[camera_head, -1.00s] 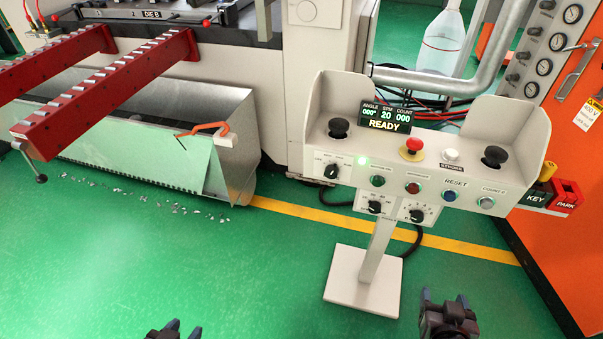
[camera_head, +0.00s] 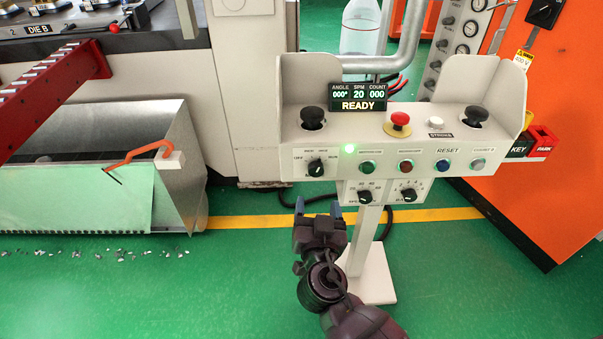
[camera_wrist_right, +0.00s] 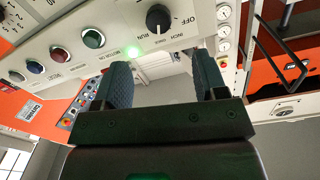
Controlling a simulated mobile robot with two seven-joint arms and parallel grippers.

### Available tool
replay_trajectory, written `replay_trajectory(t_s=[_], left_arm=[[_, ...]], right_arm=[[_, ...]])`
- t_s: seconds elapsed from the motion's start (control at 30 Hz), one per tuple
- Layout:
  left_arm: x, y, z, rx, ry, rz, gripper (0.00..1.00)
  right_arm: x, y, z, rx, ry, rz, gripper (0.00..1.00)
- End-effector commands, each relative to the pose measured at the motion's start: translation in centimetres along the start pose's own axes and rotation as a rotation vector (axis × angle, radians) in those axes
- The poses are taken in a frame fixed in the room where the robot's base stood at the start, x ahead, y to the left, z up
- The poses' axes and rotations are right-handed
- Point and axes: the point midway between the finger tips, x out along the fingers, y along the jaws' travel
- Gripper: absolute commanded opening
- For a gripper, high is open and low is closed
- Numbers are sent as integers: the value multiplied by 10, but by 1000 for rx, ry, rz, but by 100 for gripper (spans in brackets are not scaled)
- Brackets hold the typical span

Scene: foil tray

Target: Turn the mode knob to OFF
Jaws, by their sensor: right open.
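The mode knob (camera_head: 316,167) is a black rotary knob at the left of the pale control panel's front face (camera_head: 330,165). It also shows in the right wrist view (camera_wrist_right: 158,18), upside down, with OFF, INCH and RUN printed around it. I cannot tell surely which mark it points at. My right gripper (camera_head: 319,211) is open and empty, below the knob in the head view and apart from it. In the right wrist view its two fingers (camera_wrist_right: 163,78) stand apart, with the knob beyond them. My left gripper is not in view.
Two smaller black knobs (camera_head: 365,197) (camera_head: 408,195) sit on a lower plate. A red mushroom button (camera_head: 400,119) and black palm buttons (camera_head: 312,117) stand on top. The display (camera_head: 359,97) reads READY. A metal bin (camera_head: 180,160) stands left; an orange cabinet (camera_head: 545,190) stands right.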

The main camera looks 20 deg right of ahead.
Motion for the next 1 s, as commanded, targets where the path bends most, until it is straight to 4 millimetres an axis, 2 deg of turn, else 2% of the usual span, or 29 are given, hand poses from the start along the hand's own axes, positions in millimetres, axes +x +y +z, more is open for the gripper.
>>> replay_trajectory(t_s=[0.6, 0.8, 1.0], left_arm=[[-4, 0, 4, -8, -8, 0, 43], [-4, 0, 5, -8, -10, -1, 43], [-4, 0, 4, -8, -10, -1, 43]], right_arm=[[90, 0, -1, -3, 0, -2, 66], [102, 0, 0, -1, -1, -1, 66], [104, 0, 0, -1, -2, 0, 66]])
